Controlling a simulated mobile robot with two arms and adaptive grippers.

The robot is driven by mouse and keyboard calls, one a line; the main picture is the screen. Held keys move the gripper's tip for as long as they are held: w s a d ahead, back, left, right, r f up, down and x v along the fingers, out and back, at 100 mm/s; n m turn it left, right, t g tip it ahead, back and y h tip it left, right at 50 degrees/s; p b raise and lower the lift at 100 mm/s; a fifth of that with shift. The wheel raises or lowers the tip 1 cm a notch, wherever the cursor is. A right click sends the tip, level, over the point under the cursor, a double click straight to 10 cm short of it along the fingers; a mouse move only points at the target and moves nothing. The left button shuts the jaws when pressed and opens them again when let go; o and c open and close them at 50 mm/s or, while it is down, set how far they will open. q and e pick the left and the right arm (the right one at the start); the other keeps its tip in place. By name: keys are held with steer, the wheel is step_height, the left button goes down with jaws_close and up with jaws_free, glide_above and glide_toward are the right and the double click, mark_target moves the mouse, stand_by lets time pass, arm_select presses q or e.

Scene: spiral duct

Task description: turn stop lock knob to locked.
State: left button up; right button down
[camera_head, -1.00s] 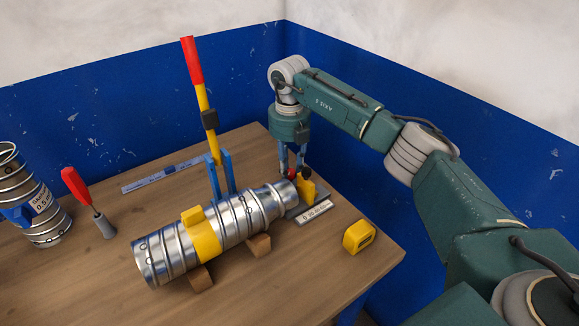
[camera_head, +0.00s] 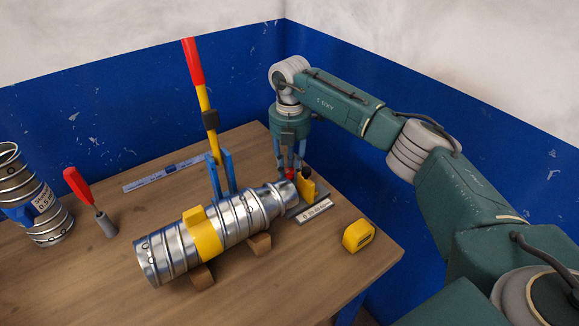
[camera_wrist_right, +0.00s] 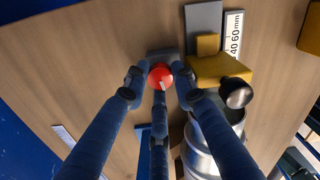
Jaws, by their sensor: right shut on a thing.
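The stop lock knob (camera_wrist_right: 160,76) is red with a pale mark on its top. In the right wrist view it sits between the blue fingers of my right gripper (camera_wrist_right: 157,88), which are shut on it. In the head view the right gripper (camera_head: 290,165) points down at the far end of the duct, and the red knob (camera_head: 290,174) shows only partly between its fingers. A yellow stop block (camera_head: 306,188) with a black ball knob (camera_wrist_right: 236,93) stands beside it on a grey plate with a scale (camera_head: 314,211). My left gripper is out of view.
A silver spiral duct (camera_head: 165,256) with a yellow band lies on wooden blocks (camera_head: 259,245). A tall lever (camera_head: 193,62) with a red handle rises behind it. A yellow tape measure (camera_head: 358,236) lies at right. A red-handled tool (camera_head: 80,186) and another duct (camera_head: 42,226) stand at left.

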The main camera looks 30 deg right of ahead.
mark_target(291, 169)
steer(key=shift+w+d+r, duration=0.25)
steer(key=shift+r, duration=0.05)
steer(key=c, duration=1.7)
jaws_free()
steer(key=shift+s+f, duration=0.1)
steer(key=shift+f, duration=0.1)
steer(key=shift+r, duration=0.25)
step_height(291, 169, up, 12)
steer(key=shift+f, duration=0.2)
